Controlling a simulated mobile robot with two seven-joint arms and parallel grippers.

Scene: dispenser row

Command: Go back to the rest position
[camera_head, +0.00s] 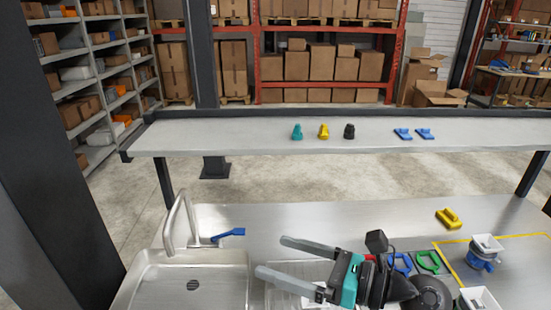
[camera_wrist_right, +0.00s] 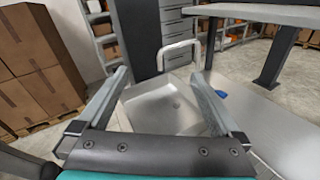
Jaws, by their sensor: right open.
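My right gripper (camera_head: 275,258) is open and empty above the metal counter, its two grey fingers pointing left toward the sink (camera_head: 192,285). In the right wrist view the right gripper (camera_wrist_right: 165,88) shows its two fingers spread wide, with the sink basin (camera_wrist_right: 165,105) seen between them and nothing held. My left gripper is not in either view.
A raised shelf (camera_head: 250,140) crosses behind the counter and carries several small coloured items. A yellow item (camera_head: 449,218), blue and green handles (camera_head: 428,262) and white-topped dispensers (camera_head: 484,252) stand at the right.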

